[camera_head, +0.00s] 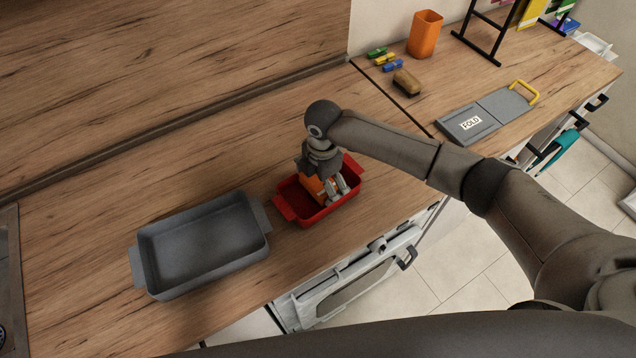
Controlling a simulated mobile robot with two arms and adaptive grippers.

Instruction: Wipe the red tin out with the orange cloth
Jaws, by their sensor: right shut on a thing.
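The red tin (303,211) is a small open dish with end handles, standing on the wooden counter near its front edge. My right gripper (337,197) points down into the tin. It is shut on the orange cloth (315,187), which shows beside the fingers, inside the tin. The gripper and wrist hide part of the cloth and of the tin's floor. I cannot tell how much of the cloth touches the tin. My left gripper is not in view.
A larger grey tin (200,248) stands empty to the left of the red one. At the back right are an orange cup (425,34), a brush (406,83), a grey folding board (487,114) and a black rack (483,35). An oven door (358,283) lies below the counter's front edge.

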